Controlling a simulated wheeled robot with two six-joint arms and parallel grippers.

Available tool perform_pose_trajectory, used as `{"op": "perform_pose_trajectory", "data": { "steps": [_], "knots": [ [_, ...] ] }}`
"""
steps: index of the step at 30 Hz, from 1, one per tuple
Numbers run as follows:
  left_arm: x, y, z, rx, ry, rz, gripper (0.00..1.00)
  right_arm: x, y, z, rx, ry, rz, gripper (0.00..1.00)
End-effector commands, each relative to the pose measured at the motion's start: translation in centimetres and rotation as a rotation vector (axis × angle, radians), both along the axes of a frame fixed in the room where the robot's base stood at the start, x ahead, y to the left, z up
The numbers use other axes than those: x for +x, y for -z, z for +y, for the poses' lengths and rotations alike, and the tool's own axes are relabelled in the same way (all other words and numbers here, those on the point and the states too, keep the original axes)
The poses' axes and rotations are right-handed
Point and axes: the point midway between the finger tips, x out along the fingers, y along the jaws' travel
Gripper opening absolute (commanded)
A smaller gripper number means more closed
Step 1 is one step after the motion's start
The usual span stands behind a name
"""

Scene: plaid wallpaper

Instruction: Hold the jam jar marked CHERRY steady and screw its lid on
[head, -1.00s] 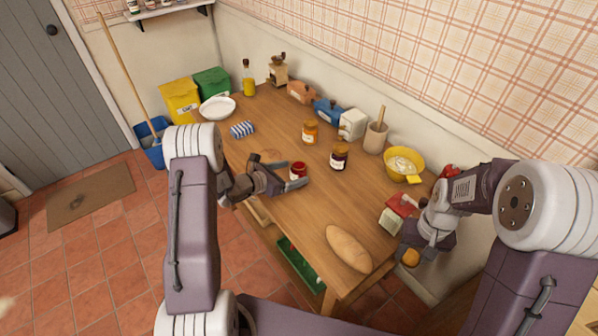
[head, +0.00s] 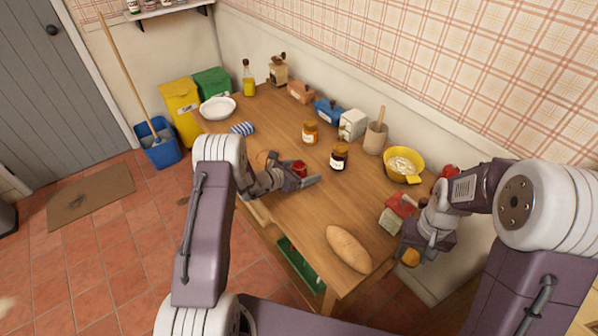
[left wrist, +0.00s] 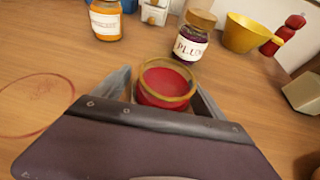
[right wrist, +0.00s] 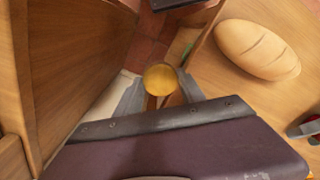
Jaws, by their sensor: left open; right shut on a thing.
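An open jar of red jam (head: 300,168) stands upright on the wooden table. In the left wrist view the jar (left wrist: 165,84) is between the fingers of my left gripper (left wrist: 163,92), which is open around it. No label on this jar is readable from here. My left gripper (head: 305,179) comes in low from the left in the head view. My right gripper (right wrist: 160,88) is shut on a round golden lid (right wrist: 161,78). In the head view the lid (head: 410,257) is held off the table's right front edge, away from the jar.
A jar marked PLUM (left wrist: 190,44) stands close behind the red jar, with an orange jar (head: 310,132) further back. A bread loaf (head: 348,248) lies at the front right. A yellow bowl (head: 404,164) and a mortar (head: 375,138) line the wall side.

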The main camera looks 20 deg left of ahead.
Motion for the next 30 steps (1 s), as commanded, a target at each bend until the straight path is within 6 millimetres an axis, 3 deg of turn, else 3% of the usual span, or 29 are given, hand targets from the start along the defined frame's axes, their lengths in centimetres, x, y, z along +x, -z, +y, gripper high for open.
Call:
{"op": "perform_pose_trajectory", "data": {
  "steps": [6, 12, 15, 23, 30],
  "knots": [
    [0.0, 0.0, 0.0, 0.0, 0.0, 0.0, 0.78, 0.0, 0.0, 0.0, 0.0, 0.0, 0.0, 0.09],
    [0.0, 0.0, 0.0, 0.0, 0.0, 0.0, 0.23, 0.0, 0.0, 0.0, 0.0, 0.0, 0.0, 0.09],
    [0.0, -0.1, 0.0, 0.0, 0.0, -0.002, 0.0, 0.0, 0.0, 0.0, 0.0, 0.0, 0.0, 0.09],
    [0.0, -0.4, 0.0, 0.0, -0.001, -0.002, 0.0, 0.0, 0.0, 0.0, 0.0, 0.0, 0.0, 0.09],
    [0.1, -3.4, 0.0, 0.001, 0.001, -0.006, 0.0, 0.0, -0.2, 0.0, 0.0, 0.0, 0.0, 0.09]
  ]
}}
